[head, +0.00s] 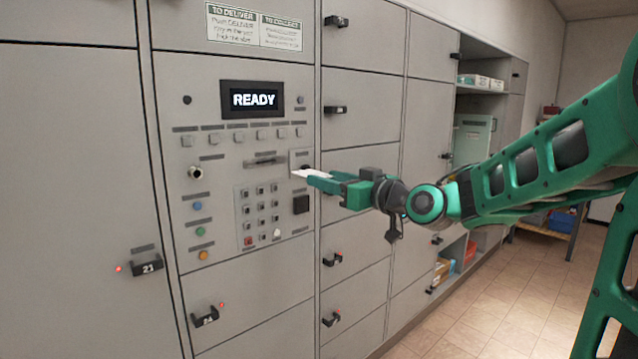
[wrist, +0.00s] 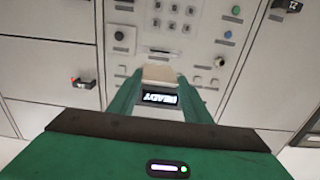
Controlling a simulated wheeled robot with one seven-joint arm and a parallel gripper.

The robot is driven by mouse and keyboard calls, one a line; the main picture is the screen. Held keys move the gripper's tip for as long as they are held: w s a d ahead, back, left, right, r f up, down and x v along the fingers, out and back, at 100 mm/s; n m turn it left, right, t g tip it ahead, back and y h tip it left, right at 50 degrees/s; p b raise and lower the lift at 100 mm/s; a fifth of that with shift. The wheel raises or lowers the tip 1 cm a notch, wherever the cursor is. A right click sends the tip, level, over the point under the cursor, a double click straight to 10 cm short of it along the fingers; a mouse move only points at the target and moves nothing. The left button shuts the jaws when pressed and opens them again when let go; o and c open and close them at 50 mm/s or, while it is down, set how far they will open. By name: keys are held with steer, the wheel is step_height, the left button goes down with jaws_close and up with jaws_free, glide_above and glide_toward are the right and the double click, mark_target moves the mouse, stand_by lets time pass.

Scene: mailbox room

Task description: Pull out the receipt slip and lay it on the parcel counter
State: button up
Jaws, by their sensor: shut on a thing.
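The receipt slip (head: 301,174) is a small white strip at the tip of my gripper (head: 318,180), in front of the panel's right side. My gripper is shut on it; the fingers reach left toward the panel. In the wrist view the slip (wrist: 158,74) is a pale piece between the fingertips (wrist: 158,84). The small slot plate (head: 301,159) is right behind the slip. I cannot tell whether the slip's far end is still inside it. I cannot make out the parcel counter for certain.
The grey locker wall carries a display reading READY (head: 253,99), a keypad (head: 262,214) and several black door handles, such as handle 21 (head: 146,268). Open shelves (head: 482,90) stand further right. A low table (head: 545,231) is at the far right. The tiled floor (head: 480,305) is clear.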

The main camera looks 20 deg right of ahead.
steer(key=shift+v, duration=1.85)
steer(key=shift+w, duration=0.1)
